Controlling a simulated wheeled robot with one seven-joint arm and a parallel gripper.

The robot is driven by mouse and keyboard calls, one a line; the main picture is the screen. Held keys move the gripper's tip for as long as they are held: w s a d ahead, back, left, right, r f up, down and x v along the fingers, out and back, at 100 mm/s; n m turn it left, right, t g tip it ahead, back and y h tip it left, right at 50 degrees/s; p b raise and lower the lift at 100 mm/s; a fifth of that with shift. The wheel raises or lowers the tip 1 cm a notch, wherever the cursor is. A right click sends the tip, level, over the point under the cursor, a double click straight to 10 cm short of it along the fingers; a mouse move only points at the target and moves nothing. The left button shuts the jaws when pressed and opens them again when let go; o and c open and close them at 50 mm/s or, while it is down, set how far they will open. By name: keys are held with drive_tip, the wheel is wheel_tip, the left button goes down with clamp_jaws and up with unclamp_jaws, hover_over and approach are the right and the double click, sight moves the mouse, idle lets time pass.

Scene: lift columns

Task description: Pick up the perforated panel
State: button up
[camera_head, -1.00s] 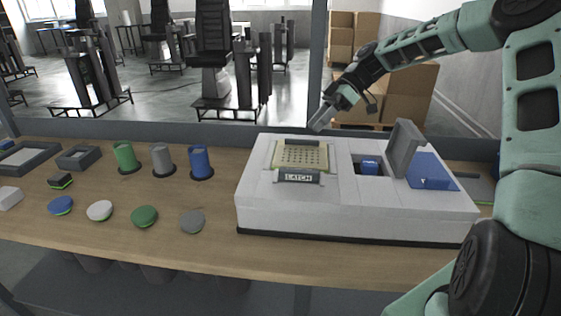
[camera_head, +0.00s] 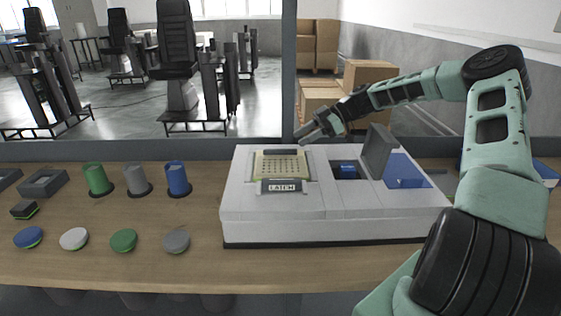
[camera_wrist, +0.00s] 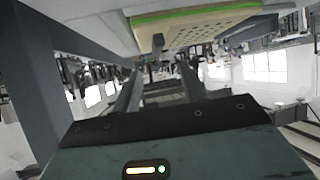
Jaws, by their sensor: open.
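The perforated panel (camera_head: 281,165) is a pale yellow-beige plate with rows of small holes. It sits in the left recess of the white box (camera_head: 325,213), behind a dark tab marked LATCH (camera_head: 282,187). In the wrist view the panel (camera_wrist: 205,25) shows at the top, partly cut off, with a green edge. My gripper (camera_head: 304,135) is above and behind the panel's right side, apart from it. In the wrist view its two fingers (camera_wrist: 155,90) are spread, with nothing between them.
The box also holds a blue block (camera_head: 347,170) in a recess beside a raised grey lid (camera_head: 379,152) and a blue surface (camera_head: 405,172). Green, grey and blue cylinders (camera_head: 178,178) and several discs (camera_head: 124,240) stand to the left. A grey post (camera_head: 289,70) rises behind the box.

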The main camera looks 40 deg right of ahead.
sight(277, 150)
drive_tip(key=p+x, duration=0.2)
drive_tip(key=x, duration=0.4)
drive_tip(key=shift+w+a+p, duration=0.25)
drive_tip(key=shift+p, duration=0.1)
drive_tip(key=shift+w+a+f, duration=0.1)
drive_tip(key=shift+a+f, duration=0.1)
drive_tip(key=shift+f, duration=0.05)
clamp_jaws()
